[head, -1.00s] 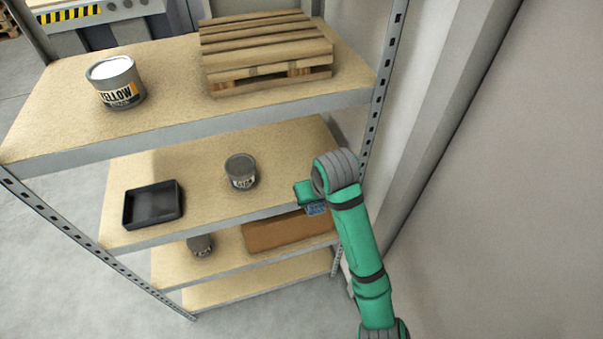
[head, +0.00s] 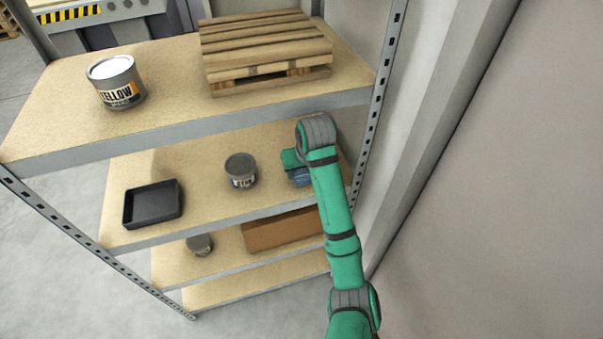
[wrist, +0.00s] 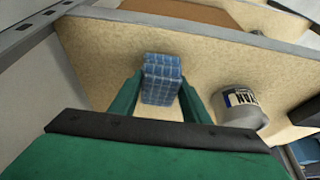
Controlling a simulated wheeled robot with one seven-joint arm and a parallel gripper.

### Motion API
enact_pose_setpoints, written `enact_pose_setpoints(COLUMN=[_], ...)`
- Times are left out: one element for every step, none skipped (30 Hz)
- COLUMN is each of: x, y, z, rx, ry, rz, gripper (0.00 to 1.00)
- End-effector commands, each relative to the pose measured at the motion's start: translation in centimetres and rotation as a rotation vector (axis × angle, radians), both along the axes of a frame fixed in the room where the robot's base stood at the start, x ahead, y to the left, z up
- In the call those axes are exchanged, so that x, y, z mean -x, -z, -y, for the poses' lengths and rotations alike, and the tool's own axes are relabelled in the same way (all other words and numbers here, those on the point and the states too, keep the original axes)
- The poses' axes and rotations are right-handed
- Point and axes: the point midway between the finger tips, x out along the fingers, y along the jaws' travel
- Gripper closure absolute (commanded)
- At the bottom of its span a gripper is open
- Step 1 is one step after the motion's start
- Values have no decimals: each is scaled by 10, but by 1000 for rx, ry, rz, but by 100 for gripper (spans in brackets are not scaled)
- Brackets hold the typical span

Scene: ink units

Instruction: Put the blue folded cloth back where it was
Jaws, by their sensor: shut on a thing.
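The blue folded cloth (wrist: 162,80) is checked and sits between the two green fingers of my gripper (wrist: 160,95) in the wrist view. My gripper is shut on it. In the head view the cloth (head: 300,177) shows as a small blue patch below my gripper, mostly hidden by my arm. It is over the right part of the second shelf (head: 210,205). I cannot tell whether the cloth touches the board.
A grey can (head: 241,171) stands left of my gripper on the same shelf, with a black tray (head: 153,204) farther left. Above are a yellow-labelled can (head: 116,83) and a wooden pallet (head: 265,50). A brown box (head: 283,230) is below. A metal post (head: 378,100) stands at right.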

Motion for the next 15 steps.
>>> enact_pose_setpoints(x=[-2, -1, -1, -1, -1, -1, -1, -1, -1, -1, -1, -1, -1, -1, -1], y=[6, 10, 12, 14, 15, 15, 15, 15, 15, 15, 15, 15, 15, 16, 17], z=[-1, 0, -1, -1, -1, -1, -1, -1, -1, -1, -2, -2, -2, -2, -2], rx=[0, 0, -1, -1, -1, -1, -1, -1, -1, -1, -1, -1, -1, -1, -1], ry=[1, 1, 1, 1, 0, -1, -1, -1, -1, -1, -1, -1, -1, -1, -2], rz=[-3, -3, -2, -1, 0, 0, 0, 0, 0, 0, 0, 0, 0, 0, 0], gripper=[75, 75, 75, 75, 75, 75, 75, 75, 75, 75, 75, 75, 75, 75, 75])
